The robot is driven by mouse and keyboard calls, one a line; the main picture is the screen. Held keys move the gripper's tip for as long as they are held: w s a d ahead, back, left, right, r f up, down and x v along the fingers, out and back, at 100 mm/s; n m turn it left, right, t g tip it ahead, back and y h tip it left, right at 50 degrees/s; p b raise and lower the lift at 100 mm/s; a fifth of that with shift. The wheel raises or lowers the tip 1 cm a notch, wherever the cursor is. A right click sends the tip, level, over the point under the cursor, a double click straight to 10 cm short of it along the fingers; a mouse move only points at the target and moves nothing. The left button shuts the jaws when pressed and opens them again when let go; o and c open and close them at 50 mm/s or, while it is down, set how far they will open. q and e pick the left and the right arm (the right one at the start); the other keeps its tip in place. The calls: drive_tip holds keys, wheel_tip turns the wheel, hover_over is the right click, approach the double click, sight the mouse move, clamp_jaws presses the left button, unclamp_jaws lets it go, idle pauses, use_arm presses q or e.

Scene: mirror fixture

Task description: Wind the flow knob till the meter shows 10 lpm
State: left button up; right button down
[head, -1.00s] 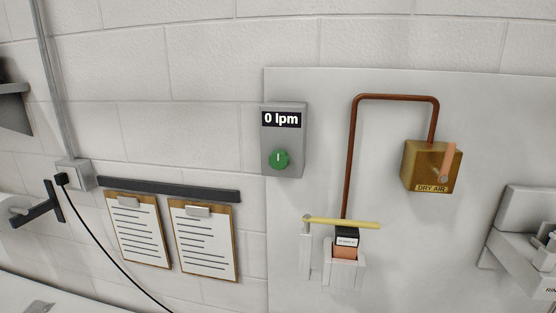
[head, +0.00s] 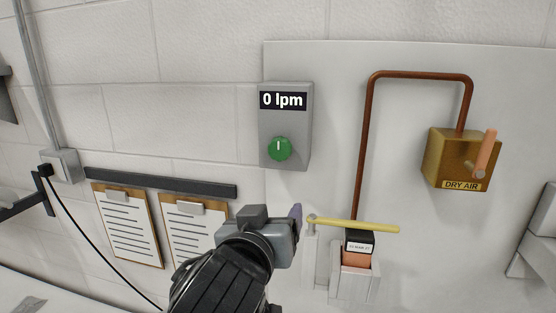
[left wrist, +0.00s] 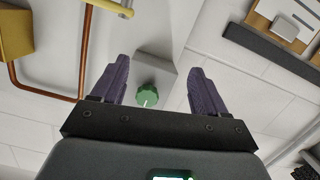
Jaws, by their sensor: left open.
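The green flow knob (head: 279,149) is on the lower front of a grey meter box (head: 301,128) fixed to the wall. The meter's display (head: 283,100) reads 0 lpm. The white mark on the knob points up in the head view. My left gripper (head: 296,212) is below the box, apart from it. In the left wrist view the left gripper (left wrist: 155,85) is open and empty. The knob (left wrist: 147,96) shows between its two purple fingers, farther off. My right gripper is in neither view.
A yellow lever (head: 360,226) and a holder with a dark-topped block (head: 358,243) are right of my left gripper. A copper pipe (head: 368,140) runs to the brass DRY AIR box (head: 452,158). Two clipboards (head: 130,228) hang at left. The wall around the meter is clear.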

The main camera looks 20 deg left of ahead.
use_arm(q)
drive_tip(key=t, duration=0.2)
approach(278, 150)
drive_tip(key=w+p, duration=0.3)
drive_tip(key=w, duration=0.2)
drive_tip(key=w+a+p, duration=0.1)
drive_tip(key=w+p, duration=0.1)
drive_tip(key=w, duration=0.1)
drive_tip(key=shift+r+p, duration=0.2)
drive_tip(key=shift+p, duration=0.1)
drive_tip(key=shift+w+f+p, duration=0.15)
drive_tip(key=shift+w+p, duration=0.15)
drive_tip(key=shift+w, duration=0.35)
drive_tip(key=c, duration=1.1)
drive_tip(key=shift+o, duration=0.2)
